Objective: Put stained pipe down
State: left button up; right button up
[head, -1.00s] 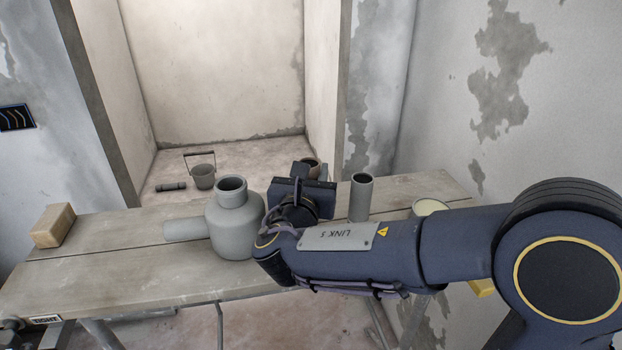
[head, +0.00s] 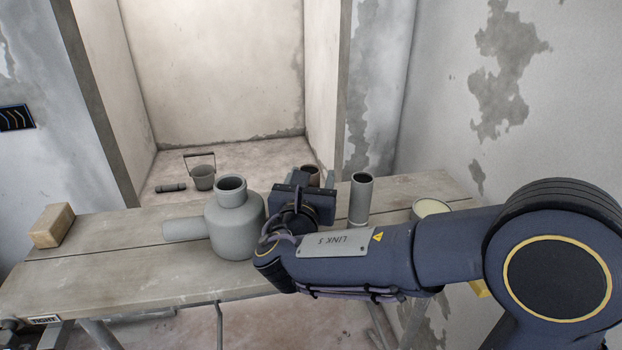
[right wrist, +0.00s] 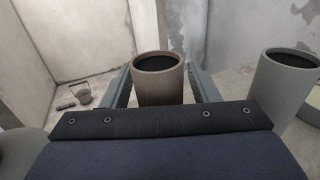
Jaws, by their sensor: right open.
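The stained pipe (right wrist: 158,88) is a brown, open-topped upright tube in the right wrist view, standing between the two fingers of my right gripper (right wrist: 162,86). The fingers are apart, one on each side of it, with a narrow gap showing at its right side. In the head view, only the upper part of the stained pipe (head: 313,173) shows behind my right gripper (head: 304,182). Its lower end is hidden, so its contact with the table cannot be seen. My left gripper is not in view.
A grey pipe (head: 361,200) stands close on the right. A grey bottle-shaped fitting (head: 234,225) stands left on the wooden table (head: 120,262). A tan block (head: 52,226) lies far left, and a pale-filled container (head: 430,208) stands right. A bucket (head: 203,178) is on the floor behind.

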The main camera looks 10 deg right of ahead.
jog(key=b+v, duration=0.1)
jog(key=v, duration=1.1)
jog(key=shift+r, duration=0.1)
jog(key=shift+a, duration=0.1)
